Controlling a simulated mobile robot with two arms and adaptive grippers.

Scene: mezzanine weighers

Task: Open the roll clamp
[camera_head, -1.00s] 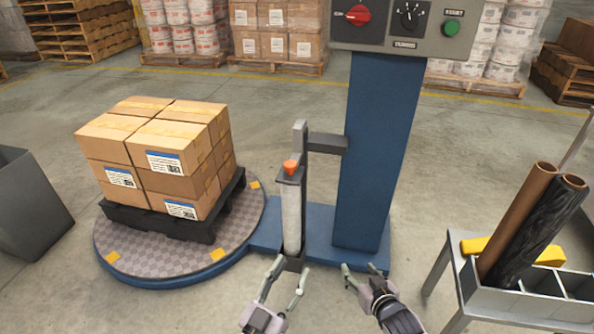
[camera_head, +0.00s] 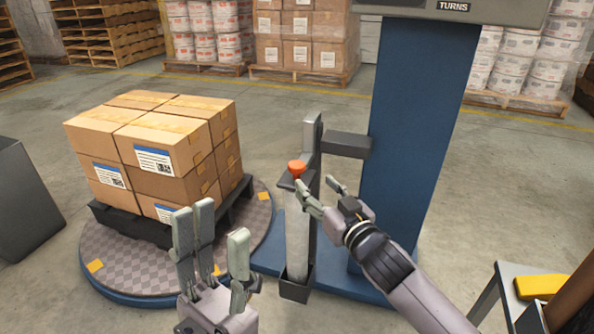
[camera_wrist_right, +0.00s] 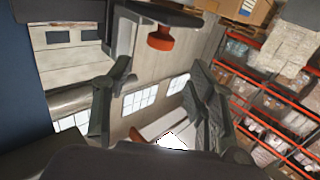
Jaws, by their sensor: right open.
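The roll clamp is a dark grey bracket with an orange knob (camera_head: 297,168) on top of a pale upright film roll (camera_head: 297,235), beside the blue mast. In the right wrist view, the knob (camera_wrist_right: 160,40) shows above and beyond the fingertips, on a dark arm. My right gripper (camera_head: 321,190) is open and empty, just right of and slightly below the knob. Its fingers (camera_wrist_right: 155,78) are spread in the wrist view. One fingertip overlaps the clamp's edge in the head view; I cannot tell whether it touches. My left gripper (camera_head: 218,222) is open and empty in front of the turntable.
The blue mast (camera_head: 415,140) stands right of the clamp, joined by a dark block (camera_head: 347,144). Stacked cartons (camera_head: 165,150) sit on a black pallet on the round turntable (camera_head: 120,262) at left. A bench with a yellow item (camera_head: 541,287) is at lower right.

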